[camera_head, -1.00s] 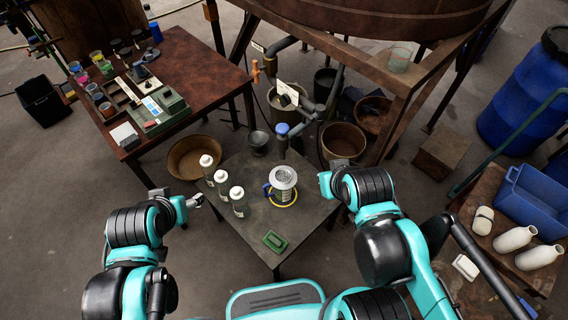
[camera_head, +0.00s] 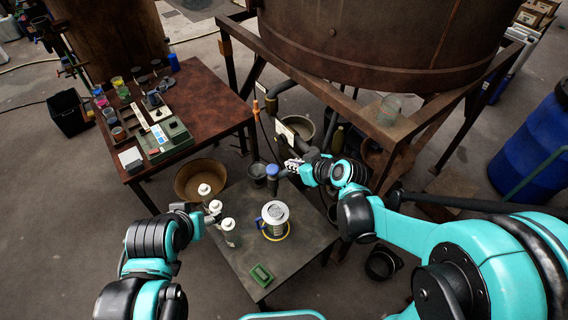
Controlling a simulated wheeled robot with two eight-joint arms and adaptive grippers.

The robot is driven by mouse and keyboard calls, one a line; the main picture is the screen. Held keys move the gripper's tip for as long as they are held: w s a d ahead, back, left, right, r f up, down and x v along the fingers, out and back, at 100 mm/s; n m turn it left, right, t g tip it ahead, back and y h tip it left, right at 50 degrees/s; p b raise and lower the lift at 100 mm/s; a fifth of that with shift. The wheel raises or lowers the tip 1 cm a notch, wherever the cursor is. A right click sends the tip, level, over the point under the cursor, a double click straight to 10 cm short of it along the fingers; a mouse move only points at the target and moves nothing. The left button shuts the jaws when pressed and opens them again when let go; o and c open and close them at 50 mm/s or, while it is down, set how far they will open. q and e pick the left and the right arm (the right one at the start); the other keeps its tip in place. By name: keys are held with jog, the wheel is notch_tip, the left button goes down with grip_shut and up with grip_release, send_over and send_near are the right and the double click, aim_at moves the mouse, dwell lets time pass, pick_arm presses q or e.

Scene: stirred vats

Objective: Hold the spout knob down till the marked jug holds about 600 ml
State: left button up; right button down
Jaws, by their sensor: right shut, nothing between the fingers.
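The jug (camera_head: 276,213), pale with marks on its side and a blue handle, stands upright on the small dark table (camera_head: 298,241), within a yellow ring. The blue spout knob (camera_head: 272,169) is just behind the jug. My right gripper (camera_head: 290,167) is shut and empty, at the right of the knob; whether they touch I cannot tell. The level in the jug is too small to read. My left gripper (camera_head: 207,215) is by the white-capped bottles left of the jug, and its fingers are too unclear to judge.
Several white-capped bottles (camera_head: 229,232) stand on the table's left side. A green block (camera_head: 261,275) lies at its front. The large brown vat (camera_head: 375,50) stands on a frame behind. A side table (camera_head: 205,85) with cups and trays is at the left.

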jog(key=shift+w, duration=0.15)
jog(key=shift+f, duration=0.1)
jog(key=b, duration=0.3)
send_near(270, 166)
jog(key=w+a, duration=0.2)
jog(key=w, duration=0.1)
jog(key=f, duration=0.2)
jog(key=f+b, duration=0.1)
jog(key=shift+w+a+f, duration=0.1)
jog(key=shift+w+f, duration=0.15)
jog(key=shift+w, duration=0.05)
